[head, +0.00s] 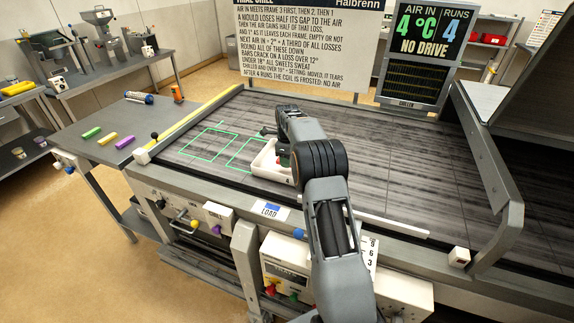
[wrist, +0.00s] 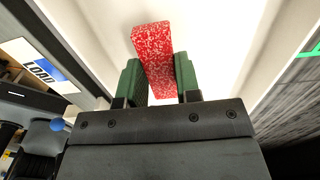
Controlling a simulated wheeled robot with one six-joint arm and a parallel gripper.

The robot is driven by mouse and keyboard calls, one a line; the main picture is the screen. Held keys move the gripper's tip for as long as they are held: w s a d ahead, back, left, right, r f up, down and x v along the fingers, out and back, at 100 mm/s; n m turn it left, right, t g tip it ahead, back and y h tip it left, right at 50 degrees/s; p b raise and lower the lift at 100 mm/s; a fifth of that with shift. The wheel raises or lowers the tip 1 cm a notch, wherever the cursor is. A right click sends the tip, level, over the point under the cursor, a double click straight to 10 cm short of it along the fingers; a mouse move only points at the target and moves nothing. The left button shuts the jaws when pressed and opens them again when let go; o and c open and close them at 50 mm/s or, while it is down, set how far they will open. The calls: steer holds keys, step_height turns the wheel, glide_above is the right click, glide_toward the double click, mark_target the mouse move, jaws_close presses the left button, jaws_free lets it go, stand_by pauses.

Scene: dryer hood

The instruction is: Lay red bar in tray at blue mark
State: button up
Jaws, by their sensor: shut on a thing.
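My gripper (wrist: 158,78) is shut on a red speckled bar (wrist: 153,45), with a dark green pad on each side of it. The bar sticks out past the pads over the white inside of the tray (wrist: 95,30); I cannot tell whether it touches the floor. In the head view the white tray (head: 258,170) stands on the dark belt near its front edge, and my arm hides its right part and most of the bar. The blue mark (head: 271,208) is on the LOAD label on the front rail beside the tray; it also shows in the wrist view (wrist: 49,67).
Green outlined frames (head: 208,143) lie on the belt left of the tray. The grey hood (head: 520,110) rises at the right. The belt behind the tray is clear.

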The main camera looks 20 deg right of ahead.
steer(key=shift+f, duration=1.45)
steer(key=shift+f, duration=0.15)
steer(key=o, duration=0.9)
